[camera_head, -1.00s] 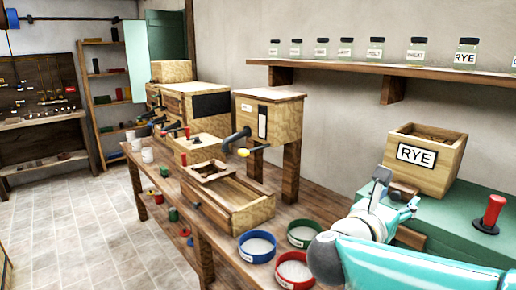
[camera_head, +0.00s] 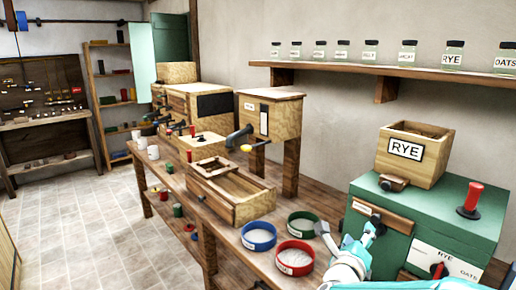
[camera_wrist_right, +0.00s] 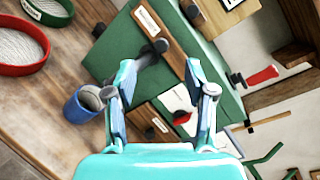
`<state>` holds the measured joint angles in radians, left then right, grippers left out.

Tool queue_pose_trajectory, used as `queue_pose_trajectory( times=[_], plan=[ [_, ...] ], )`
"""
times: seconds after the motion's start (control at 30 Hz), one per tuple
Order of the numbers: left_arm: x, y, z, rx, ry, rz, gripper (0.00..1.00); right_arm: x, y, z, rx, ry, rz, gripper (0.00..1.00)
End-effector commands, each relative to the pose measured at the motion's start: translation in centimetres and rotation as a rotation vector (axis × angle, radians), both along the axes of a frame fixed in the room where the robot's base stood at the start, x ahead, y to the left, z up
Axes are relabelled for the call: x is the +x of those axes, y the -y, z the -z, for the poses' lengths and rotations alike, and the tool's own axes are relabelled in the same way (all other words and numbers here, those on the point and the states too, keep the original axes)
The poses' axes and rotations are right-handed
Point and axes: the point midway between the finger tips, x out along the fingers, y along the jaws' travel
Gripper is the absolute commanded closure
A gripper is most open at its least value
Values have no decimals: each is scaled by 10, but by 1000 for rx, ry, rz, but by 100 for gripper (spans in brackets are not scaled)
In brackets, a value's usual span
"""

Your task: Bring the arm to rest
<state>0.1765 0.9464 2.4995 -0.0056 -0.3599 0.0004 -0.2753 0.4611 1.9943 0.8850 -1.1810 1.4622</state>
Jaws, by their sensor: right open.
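My right gripper (camera_head: 349,232) is low at the right of the head view, in front of the green mill cabinet (camera_head: 440,212). In the right wrist view my right gripper (camera_wrist_right: 160,78) has its two fingers spread with nothing held between them. Behind the fingers are the green cabinet (camera_wrist_right: 110,55) and its wooden strip with a dark knob (camera_wrist_right: 161,46). From these views I cannot tell whether the fingers touch the cabinet. My left gripper does not show.
Blue (camera_head: 259,236), red (camera_head: 295,257) and green (camera_head: 303,224) sieves lie on the bench left of the gripper. A blue cup (camera_wrist_right: 82,104) stands beside one finger in the wrist view. A RYE box (camera_head: 428,160) and red-handled lever (camera_head: 470,200) top the cabinet.

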Motion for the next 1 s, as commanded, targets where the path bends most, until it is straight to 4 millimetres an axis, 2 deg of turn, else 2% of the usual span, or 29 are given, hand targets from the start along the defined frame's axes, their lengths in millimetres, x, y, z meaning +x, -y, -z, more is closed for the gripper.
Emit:
queue_pose_trajectory(
  times=[0.03,0.07,0.13,0.2,0.27,0.3,0.4,0.47,0.5,0.57,0.6,0.7,0.83,0.93,0.97,1.0],
  plan=[
    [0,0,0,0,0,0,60,3,-4,28,-76,-92,-55,46],
    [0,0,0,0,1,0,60,4,-7,43,-123,-142,-90,46],
    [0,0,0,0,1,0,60,3,-16,85,-250,-281,-196,46],
    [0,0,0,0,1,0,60,-4,-27,135,-388,-434,-331,46],
    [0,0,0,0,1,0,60,-15,-36,176,-501,-556,-454,46],
    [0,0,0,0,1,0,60,-25,-41,202,-571,-631,-539,46],
    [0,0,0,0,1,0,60,-58,-55,263,-731,-790,-764,46],
    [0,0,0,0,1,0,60,-82,-63,296,-816,-869,-909,46],
    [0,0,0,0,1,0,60,-101,-68,317,-870,-914,-1011,46],
    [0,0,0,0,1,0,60,-132,-76,346,-946,-968,-1173,46],
    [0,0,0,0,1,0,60,-155,-81,364,-992,-996,-1286,46],
    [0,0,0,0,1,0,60,-213,-93,398,-1091,-1021,-1572,46],
    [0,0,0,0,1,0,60,-280,-106,421,-1177,-974,-1893,46],
    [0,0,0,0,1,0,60,-315,-114,427,-1214,-917,-2059,46],
    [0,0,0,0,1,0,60,-322,-115,428,-1220,-902,-2092,46],
    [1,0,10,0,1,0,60,-318,-115,438,-1227,-902,-2080,46]
  ],
)
